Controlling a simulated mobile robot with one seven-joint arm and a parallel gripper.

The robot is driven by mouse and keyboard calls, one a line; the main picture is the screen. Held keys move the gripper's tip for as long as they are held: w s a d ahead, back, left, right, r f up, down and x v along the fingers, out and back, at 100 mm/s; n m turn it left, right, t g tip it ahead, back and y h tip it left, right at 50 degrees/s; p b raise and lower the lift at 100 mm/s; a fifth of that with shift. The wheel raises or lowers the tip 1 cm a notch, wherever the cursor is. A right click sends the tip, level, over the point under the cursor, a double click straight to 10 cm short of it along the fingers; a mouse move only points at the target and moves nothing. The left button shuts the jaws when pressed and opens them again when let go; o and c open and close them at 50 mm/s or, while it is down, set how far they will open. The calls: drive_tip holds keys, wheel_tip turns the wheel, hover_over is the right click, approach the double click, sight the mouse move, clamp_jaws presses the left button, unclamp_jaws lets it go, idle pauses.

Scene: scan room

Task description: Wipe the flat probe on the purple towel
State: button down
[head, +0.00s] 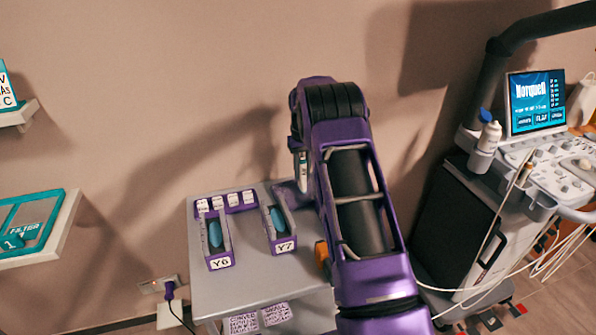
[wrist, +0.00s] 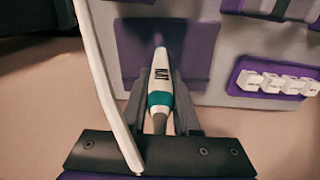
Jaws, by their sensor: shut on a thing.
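My gripper (wrist: 160,108) is shut on the flat probe (wrist: 160,82), a white body with a teal band and dark lettering. The probe's far end lies over the purple towel (wrist: 197,52) in the wrist view; I cannot tell whether they touch. In the head view the probe (head: 302,172) shows as a small pale piece beside my arm, above the back right of the grey table. My arm hides much of the towel there.
The grey table (head: 235,290) bears purple holders Y6 (head: 220,263) and Y7 (head: 284,246) with teal items, and a row of labelled white blocks (head: 226,201). An ultrasound cart (head: 475,225) with cables and a bottle (head: 488,135) stands right. Shelves are left.

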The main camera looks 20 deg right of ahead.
drive_tip(key=shift+d, duration=0.5)
drive_tip(key=shift+a, duration=0.1)
drive_tip(key=shift+s+a, duration=0.15)
drive_tip(key=shift+a, duration=2.05)
drive_tip(key=shift+d, duration=0.1)
drive_tip(key=shift+w+d+p, duration=0.2)
drive_tip(key=shift+d+p, duration=0.15)
drive_tip(key=shift+d, duration=1.85)
drive_tip(key=shift+a, duration=0.15)
drive_tip(key=shift+s+a, duration=0.2)
drive_tip(key=shift+a, duration=1.95)
